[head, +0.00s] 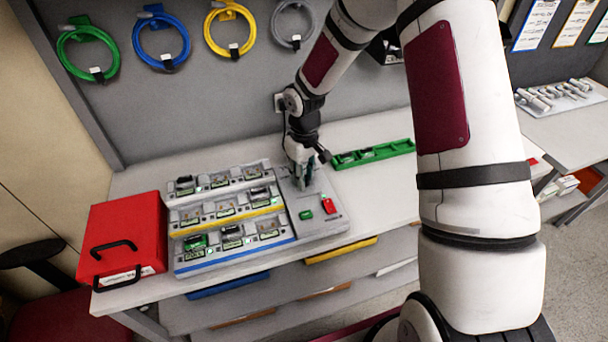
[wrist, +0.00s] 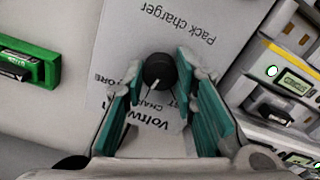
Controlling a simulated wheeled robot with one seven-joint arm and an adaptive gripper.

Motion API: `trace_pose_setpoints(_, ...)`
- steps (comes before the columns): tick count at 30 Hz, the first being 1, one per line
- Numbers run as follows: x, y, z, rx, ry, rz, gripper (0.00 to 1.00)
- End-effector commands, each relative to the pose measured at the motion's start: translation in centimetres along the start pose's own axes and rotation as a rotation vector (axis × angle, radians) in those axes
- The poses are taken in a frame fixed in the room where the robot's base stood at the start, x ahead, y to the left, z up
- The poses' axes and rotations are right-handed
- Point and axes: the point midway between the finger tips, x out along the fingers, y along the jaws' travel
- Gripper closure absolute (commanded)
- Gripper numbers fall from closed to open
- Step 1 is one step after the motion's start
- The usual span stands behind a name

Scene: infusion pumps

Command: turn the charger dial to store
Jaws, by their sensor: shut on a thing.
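The charger dial (wrist: 158,71) is a round black knob with a white pointer line, on a pale panel printed "Pack charger" upside down in the wrist view. The pointer line runs toward the bottom of that picture, slightly left. Part of a label ending in "ORE" shows left of the dial; other lettering below is partly covered. My gripper (wrist: 160,76) has its teal fingers on either side of the dial and is shut on it. In the head view my gripper (head: 300,180) reaches down to the charger panel (head: 318,226) and hides the dial.
The charger unit has rows of packs on the left and green (head: 306,215) and red (head: 328,205) parts in front. A red case (head: 122,235) stands at the bench's left. A green tray (head: 373,153) lies behind right. Coiled cables hang on the back wall.

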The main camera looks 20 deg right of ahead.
Motion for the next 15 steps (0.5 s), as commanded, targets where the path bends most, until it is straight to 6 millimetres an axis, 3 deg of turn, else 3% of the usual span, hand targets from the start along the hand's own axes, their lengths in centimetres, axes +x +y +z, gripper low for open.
trace_pose_setpoints(15,-0.02,-0.09,-0.08,0.421,0.001,0.0,1.0)
